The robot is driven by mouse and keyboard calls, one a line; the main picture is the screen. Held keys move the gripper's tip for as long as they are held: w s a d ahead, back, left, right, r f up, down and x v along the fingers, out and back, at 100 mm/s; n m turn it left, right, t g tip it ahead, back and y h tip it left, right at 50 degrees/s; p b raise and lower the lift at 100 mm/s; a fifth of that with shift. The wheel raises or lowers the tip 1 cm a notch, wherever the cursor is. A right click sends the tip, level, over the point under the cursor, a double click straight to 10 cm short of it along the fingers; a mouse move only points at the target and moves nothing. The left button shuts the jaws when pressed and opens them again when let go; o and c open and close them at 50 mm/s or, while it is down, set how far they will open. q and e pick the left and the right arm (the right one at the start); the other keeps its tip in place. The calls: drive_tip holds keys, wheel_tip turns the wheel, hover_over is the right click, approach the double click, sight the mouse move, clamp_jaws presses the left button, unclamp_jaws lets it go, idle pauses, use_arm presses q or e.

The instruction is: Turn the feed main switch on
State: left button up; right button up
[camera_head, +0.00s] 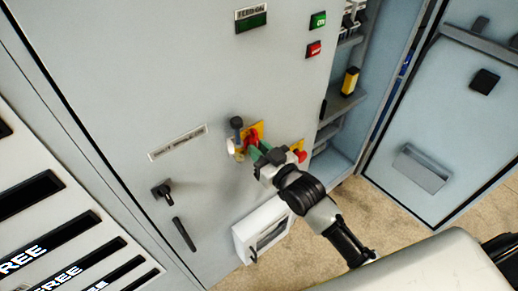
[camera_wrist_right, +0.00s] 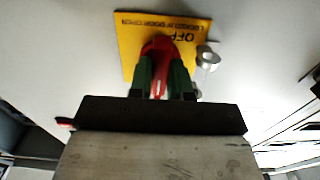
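The feed main switch is a red rotary handle (camera_wrist_right: 158,46) on a yellow plate (camera_wrist_right: 127,47) on the grey cabinet door. The plate carries the word OFF, upside down in the right wrist view. In the head view the switch's yellow plate (camera_head: 258,128) shows at the middle of the door. My right gripper (camera_head: 258,152) is at the switch. In the wrist view its two green fingers (camera_wrist_right: 162,75) lie on either side of the red handle, close against it. The fingers hide part of the handle. My left gripper is not in view.
A dark knob (camera_head: 236,122) and a white round part (camera_head: 232,146) sit beside the switch. A red button (camera_head: 300,156) is on the right. A black rotary switch (camera_head: 162,190) is lower left. A white box (camera_head: 262,229) juts from the door below my right arm.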

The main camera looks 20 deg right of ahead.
drive_tip(key=o, duration=0.4)
drive_tip(key=shift+b+v, duration=1.7)
drive_tip(key=shift+v, duration=3.7)
drive_tip(key=s+d+f+m+g+h+b, duration=0.1)
drive_tip(key=s+d+f+g+h, duration=0.15)
drive_tip(key=f, duration=0.95)
drive_tip(key=s+d+f+g+h+b, duration=0.1)
drive_tip(key=f+g, duration=0.2)
drive_tip(key=f, duration=1)
drive_tip(key=s+d+f+m+g+h+b, duration=0.1)
drive_tip(key=s+d+f+g, duration=0.1)
drive_tip(key=f, duration=1)
drive_tip(key=s+f+g, duration=0.2)
drive_tip(key=s+f, duration=0.5)
drive_tip(key=s, duration=0.2)
drive_tip(key=s+f+g+h+b, duration=0.1)
drive_tip(key=s+f+g, duration=0.2)
drive_tip(key=s+f, duration=0.4)
drive_tip(key=s+f+g, duration=0.3)
drive_tip(key=s+f, duration=0.4)
drive_tip(key=s, duration=0.4)
drive_tip(key=shift+s+a+f+n+g+h+b, duration=0.1)
drive_tip(key=shift+s+a+n+g+h+b, duration=0.2)
drive_tip(key=shift+a+h, duration=0.1)
